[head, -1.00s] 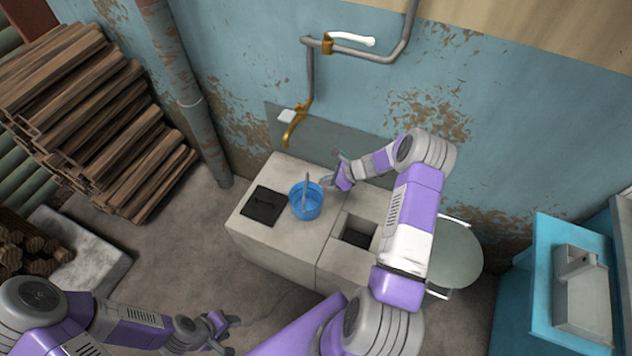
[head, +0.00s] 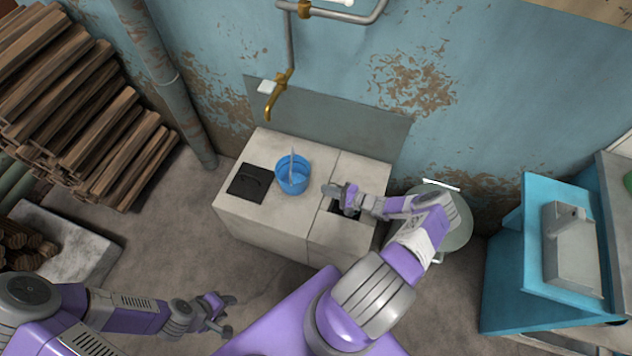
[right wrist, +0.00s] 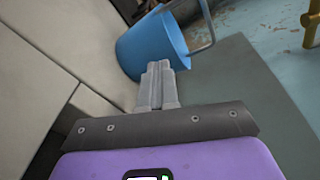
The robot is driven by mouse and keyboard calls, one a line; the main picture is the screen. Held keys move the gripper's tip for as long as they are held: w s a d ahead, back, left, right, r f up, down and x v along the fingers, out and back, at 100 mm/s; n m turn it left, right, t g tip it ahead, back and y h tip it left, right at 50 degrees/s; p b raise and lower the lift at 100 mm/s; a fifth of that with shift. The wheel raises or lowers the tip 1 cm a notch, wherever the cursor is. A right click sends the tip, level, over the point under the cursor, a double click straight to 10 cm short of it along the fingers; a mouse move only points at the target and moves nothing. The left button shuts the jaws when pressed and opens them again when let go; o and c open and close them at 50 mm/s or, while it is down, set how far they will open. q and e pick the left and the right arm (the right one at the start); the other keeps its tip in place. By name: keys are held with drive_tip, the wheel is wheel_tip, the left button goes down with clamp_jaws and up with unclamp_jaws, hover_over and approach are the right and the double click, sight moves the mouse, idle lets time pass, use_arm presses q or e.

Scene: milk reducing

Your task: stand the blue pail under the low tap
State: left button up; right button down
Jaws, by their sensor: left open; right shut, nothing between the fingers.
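The blue pail (head: 293,178) stands upright on the pale stone counter (head: 262,218), its handle raised. The brass low tap (head: 270,103) is on the wall behind the counter, up and to the left of the pail in the head view. My right gripper (head: 332,189) is shut and empty, just right of the pail and apart from it. In the right wrist view, its closed fingers (right wrist: 159,75) overlap the lower part of the pail (right wrist: 150,45). My left gripper (head: 226,314) is open and empty, low over the floor in front of the counter.
A black plate (head: 248,183) lies on the counter left of the pail. A square opening is in the counter's right part, beneath my right gripper. A round grey-green container (head: 458,235) stands right of the counter. Stacked wood (head: 75,100) fills the left, and a turquoise stand (head: 530,260) is at right.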

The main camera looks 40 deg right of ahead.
sight(308, 176)
drive_tip(key=w+t+h+b, duration=0.1)
drive_tip(key=w, duration=0.1)
drive_tip(key=w+f+n+b, duration=0.1)
drive_tip(key=w, duration=0.1)
drive_tip(key=w+f+t+h+b, duration=0.1)
drive_tip(key=w, duration=0.2)
drive_tip(key=shift+a+n+t+h, duration=0.2)
drive_tip(key=shift+n+t+h, duration=0.1)
drive_tip(key=shift+n, duration=0.1)
use_arm(q)
wheel_tip(308, 176, down, 3)
drive_tip(key=shift+f, duration=0.1)
